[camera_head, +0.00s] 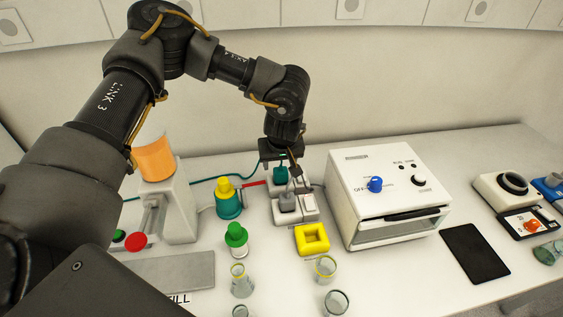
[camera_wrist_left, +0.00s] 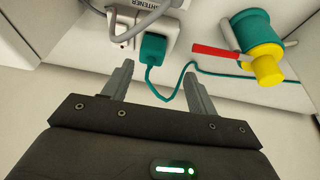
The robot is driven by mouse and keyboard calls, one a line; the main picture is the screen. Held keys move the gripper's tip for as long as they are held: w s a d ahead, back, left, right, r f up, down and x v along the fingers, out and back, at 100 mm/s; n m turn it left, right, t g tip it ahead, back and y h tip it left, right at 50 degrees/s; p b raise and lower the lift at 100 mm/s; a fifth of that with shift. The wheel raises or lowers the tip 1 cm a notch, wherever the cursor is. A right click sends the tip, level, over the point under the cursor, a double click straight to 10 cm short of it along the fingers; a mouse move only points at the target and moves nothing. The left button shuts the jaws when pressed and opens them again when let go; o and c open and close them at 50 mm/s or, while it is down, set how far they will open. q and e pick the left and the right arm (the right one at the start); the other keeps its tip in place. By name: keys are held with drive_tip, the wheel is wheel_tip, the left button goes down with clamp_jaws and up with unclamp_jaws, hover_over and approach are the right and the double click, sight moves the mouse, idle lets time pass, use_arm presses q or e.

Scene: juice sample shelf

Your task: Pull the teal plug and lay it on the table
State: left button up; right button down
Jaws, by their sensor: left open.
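The teal plug (camera_head: 281,174) sits in a white socket strip (camera_head: 310,208) on the table, with its teal cord running off to the left. In the left wrist view the teal plug (camera_wrist_left: 153,48) shows in the strip (camera_wrist_left: 172,20), and its cord loops between my fingers. My left gripper (camera_head: 292,168) is over the strip, close to the plug. It also shows in the left wrist view (camera_wrist_left: 158,80), open, with the plug just beyond and between its fingertips, not gripped. My right gripper is not in view.
A grey plug (camera_head: 287,201) stands in the same strip, in front of the teal one. A white oven (camera_head: 388,195) is to the right, a teal-yellow bottle (camera_head: 228,200) to the left. A yellow block (camera_head: 312,239) and glass beakers (camera_head: 325,268) stand in front.

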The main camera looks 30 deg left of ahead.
sight(281, 170)
use_arm(q)
drive_tip(key=w+f+b, duration=0.1)
drive_tip(key=w+f, duration=0.2)
drive_tip(key=shift+a+f, duration=0.1)
drive_tip(key=b+x, duration=0.3)
drive_tip(key=shift+a+f, duration=0.2)
drive_tip(key=shift+f, duration=0.1)
drive_tip(key=b+x, duration=0.2)
drive_tip(key=shift+f, duration=0.25)
drive_tip(key=shift+w+a+f, duration=0.15)
drive_tip(key=shift+w+f, duration=0.1)
drive_tip(key=shift+f, duration=0.1)
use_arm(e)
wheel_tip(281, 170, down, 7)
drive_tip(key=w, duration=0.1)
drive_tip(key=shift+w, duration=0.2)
use_arm(q)
drive_tip(key=shift+s, duration=0.1)
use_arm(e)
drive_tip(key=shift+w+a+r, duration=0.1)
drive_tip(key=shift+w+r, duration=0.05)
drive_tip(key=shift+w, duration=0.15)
use_arm(q)
drive_tip(key=c, duration=1)
drive_tip(key=shift+c, duration=0.3)
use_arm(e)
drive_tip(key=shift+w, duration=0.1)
